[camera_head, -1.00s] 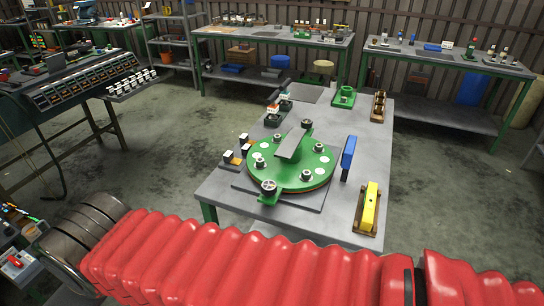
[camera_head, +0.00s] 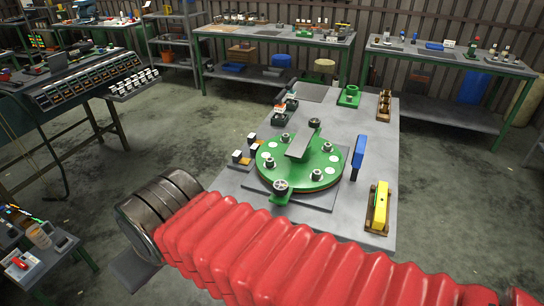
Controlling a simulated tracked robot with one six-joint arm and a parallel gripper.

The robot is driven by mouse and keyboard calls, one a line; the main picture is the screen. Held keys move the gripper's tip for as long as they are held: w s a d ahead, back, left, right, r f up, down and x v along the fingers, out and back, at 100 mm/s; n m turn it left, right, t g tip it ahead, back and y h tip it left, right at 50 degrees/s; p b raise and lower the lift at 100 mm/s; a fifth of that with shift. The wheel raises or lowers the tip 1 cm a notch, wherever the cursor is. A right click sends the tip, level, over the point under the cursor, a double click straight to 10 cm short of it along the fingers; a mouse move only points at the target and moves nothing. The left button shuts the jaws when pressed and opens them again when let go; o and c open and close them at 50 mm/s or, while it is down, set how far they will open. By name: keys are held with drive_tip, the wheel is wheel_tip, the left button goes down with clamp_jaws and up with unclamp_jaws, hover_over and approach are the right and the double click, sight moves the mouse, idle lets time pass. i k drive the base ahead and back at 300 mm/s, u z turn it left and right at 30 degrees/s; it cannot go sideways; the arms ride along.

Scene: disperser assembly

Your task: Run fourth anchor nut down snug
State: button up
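A green round disperser plate (camera_head: 265,170) lies on a grey base on the table. Several anchor nuts stand around its face, among them a nut at the front right (camera_head: 316,175), one at the right (camera_head: 327,147), one at the left (camera_head: 270,161) and one at the back left (camera_head: 285,138). A grey flat bar (camera_head: 300,144) crosses the plate's middle. A handwheel-like knob (camera_head: 281,187) sits at its front edge. How far each nut is threaded is too small to tell. My gripper is not in view; my red bellows-covered arm crosses the foreground.
The grey table (camera_head: 372,135) holds a blue upright block (camera_head: 358,157), a yellow piece on a brown stand (camera_head: 380,205), a green fixture (camera_head: 349,96) and a wooden holder (camera_head: 384,104). Small black-and-white parts (camera_head: 241,156) lie left of the plate.

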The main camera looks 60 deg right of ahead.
sight(270, 161)
drive_tip(key=u, duration=0.05)
drive_tip(key=i, duration=1)
drive_tip(key=z, duration=0.05)
